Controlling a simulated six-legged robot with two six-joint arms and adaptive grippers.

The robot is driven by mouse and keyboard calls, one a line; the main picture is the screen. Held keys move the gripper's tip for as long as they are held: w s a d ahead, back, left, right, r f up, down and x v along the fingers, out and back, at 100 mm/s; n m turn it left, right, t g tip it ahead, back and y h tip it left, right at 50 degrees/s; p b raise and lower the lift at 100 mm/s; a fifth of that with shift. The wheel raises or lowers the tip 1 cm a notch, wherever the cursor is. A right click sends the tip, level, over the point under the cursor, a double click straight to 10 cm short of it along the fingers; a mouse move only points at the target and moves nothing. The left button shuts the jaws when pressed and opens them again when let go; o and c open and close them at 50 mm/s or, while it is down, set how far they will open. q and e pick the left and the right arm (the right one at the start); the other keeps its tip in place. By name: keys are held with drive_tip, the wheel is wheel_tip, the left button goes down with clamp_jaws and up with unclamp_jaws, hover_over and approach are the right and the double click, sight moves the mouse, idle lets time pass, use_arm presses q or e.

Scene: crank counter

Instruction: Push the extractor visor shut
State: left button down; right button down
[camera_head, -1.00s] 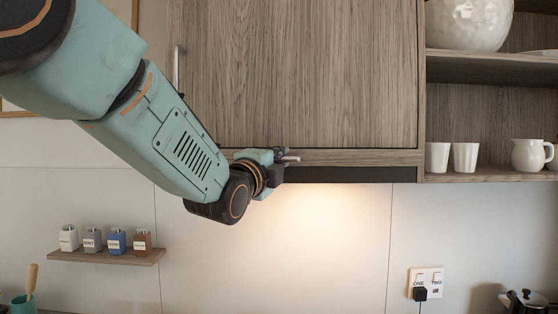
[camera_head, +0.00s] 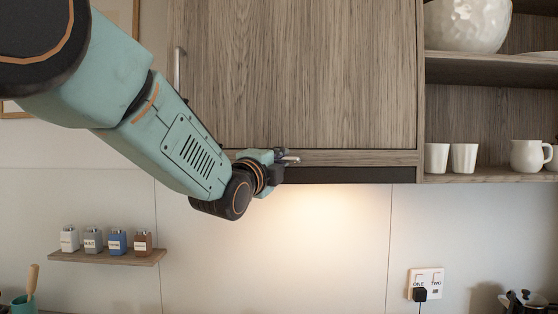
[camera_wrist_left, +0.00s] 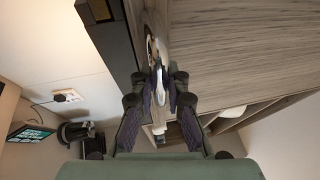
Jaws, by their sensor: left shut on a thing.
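The extractor visor (camera_head: 350,158) is a narrow wood-grain strip below the large cabinet door, with a dark band under it. It looks nearly flush with the door; any small gap is hard to judge. My left gripper (camera_head: 281,159) is at the visor's left part, shut on its pale metal handle (camera_head: 291,158). In the left wrist view, the fingers (camera_wrist_left: 159,88) close around the handle (camera_wrist_left: 160,82), beside the wood front. The gripper hides part of the visor. My right gripper is not in view.
The cabinet door (camera_head: 300,75) is above, with a vertical handle (camera_head: 177,68). A spice shelf (camera_head: 107,256) is lower left. The wall below is clear around a socket (camera_head: 427,281).

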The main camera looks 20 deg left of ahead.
use_arm(q)
drive_tip(key=shift+w+a, duration=0.2)
drive_tip(key=shift+w, duration=0.5)
drive_tip(key=c, duration=1.3)
unclamp_jaws()
drive_tip(key=shift+c, duration=0.2)
drive_tip(key=v, duration=0.7)
drive_tip(key=shift+s, duration=0.25)
